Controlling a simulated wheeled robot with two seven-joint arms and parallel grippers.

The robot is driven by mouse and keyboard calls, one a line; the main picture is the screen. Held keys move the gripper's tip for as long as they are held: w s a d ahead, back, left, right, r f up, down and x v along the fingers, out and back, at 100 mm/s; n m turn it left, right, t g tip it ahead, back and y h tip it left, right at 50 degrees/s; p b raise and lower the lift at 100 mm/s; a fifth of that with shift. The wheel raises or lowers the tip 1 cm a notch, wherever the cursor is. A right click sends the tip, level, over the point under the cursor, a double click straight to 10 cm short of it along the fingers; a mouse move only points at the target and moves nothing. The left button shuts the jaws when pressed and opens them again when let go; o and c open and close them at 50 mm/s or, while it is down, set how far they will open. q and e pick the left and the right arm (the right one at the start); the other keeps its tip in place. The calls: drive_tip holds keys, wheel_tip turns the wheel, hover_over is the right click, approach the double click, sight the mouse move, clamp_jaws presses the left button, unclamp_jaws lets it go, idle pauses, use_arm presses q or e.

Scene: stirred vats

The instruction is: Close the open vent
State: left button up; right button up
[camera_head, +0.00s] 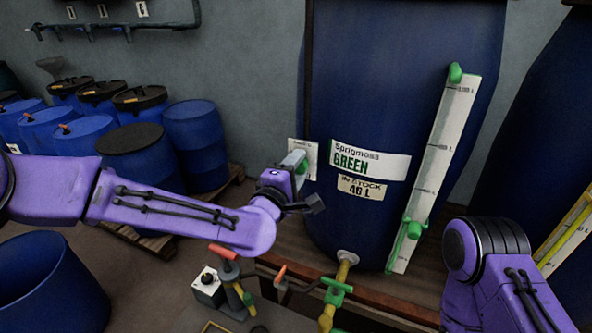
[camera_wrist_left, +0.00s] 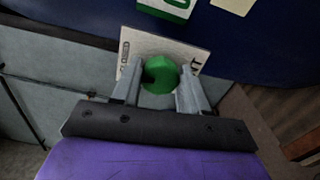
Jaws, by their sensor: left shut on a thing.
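My left gripper (camera_head: 294,160) is at the left side of the large blue vat (camera_head: 400,60). It is shut on a green knob, which sits between its two grey fingers in the left wrist view (camera_wrist_left: 160,75). The knob is in front of a white plate (camera_head: 310,147) with small marks, also seen in the left wrist view (camera_wrist_left: 128,52). The fingers hide most of the knob in the head view. I cannot tell whether the vent is open or closed. My right arm shows at the lower right, but its gripper is out of view.
A label (camera_head: 370,160) on the vat reads Sprigmoss GREEN. A white level gauge (camera_head: 436,165) with green fittings stands to its right. Below are a green-handled valve (camera_head: 338,290) and an orange-handled fitting (camera_head: 222,251). Several blue barrels (camera_head: 195,140) stand at left.

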use_arm(q)
drive_tip(key=shift+m, duration=0.6)
drive_tip(key=o, duration=1.1)
drive_tip(key=shift+c, duration=0.2)
drive_tip(key=b+v, duration=0.3)
drive_tip(key=v, duration=0.7)
drive_tip(key=shift+s+a, duration=0.15)
drive_tip(key=shift+s, duration=0.1)
drive_tip(key=shift+f, duration=0.1)
